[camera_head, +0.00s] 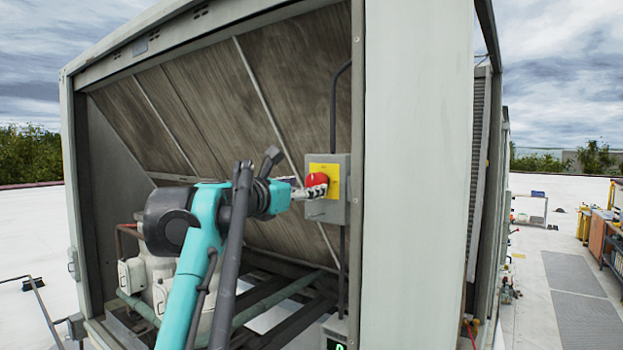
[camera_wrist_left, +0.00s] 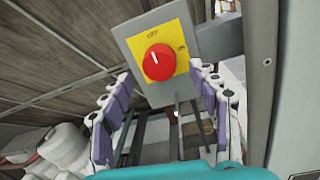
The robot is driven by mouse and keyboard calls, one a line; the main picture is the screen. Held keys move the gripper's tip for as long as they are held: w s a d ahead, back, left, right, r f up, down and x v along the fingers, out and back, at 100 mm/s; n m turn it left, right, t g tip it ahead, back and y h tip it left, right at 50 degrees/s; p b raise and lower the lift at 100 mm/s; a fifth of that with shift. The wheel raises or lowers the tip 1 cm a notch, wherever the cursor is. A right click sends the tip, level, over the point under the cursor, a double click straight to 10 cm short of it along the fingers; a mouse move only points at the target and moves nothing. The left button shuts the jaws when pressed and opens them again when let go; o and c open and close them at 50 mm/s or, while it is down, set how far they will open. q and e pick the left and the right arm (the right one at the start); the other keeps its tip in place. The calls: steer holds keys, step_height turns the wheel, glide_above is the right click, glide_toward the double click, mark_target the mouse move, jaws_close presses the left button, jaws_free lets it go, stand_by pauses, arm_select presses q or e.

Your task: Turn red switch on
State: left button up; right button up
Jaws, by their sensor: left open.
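The red switch (camera_head: 317,180) is a round knob on a yellow plate on a grey box, mounted inside the cooler's open frame. In the left wrist view the red knob (camera_wrist_left: 158,62) shows face on, with "OFF" above it and "ON" at its right on the yellow plate. A small white mark on the knob points up toward "OFF". My left gripper (camera_head: 312,192) is at the front of the box, close to the knob. In the left wrist view its two fingers (camera_wrist_left: 160,105) are spread, below and to either side of the knob, with nothing between them. Contact cannot be told.
A grey frame post (camera_head: 415,180) stands just right of the switch box. Slanted brown panels (camera_head: 200,110) lie behind my arm. A green pipe (camera_head: 275,300) and a lower box with a green display (camera_head: 335,342) are below. The white roof at right is open, with a workbench (camera_head: 600,240).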

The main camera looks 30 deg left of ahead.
mark_target(313, 184)
arm_select(q)
steer(key=w, duration=0.3)
steer(key=shift+w+p, duration=0.3)
steer(key=shift+p, duration=0.05)
steer(key=shift+d, duration=0.1)
steer(key=shift+c, duration=0.6)
steer(key=c, duration=1)
steer(key=shift+c, duration=0.2)
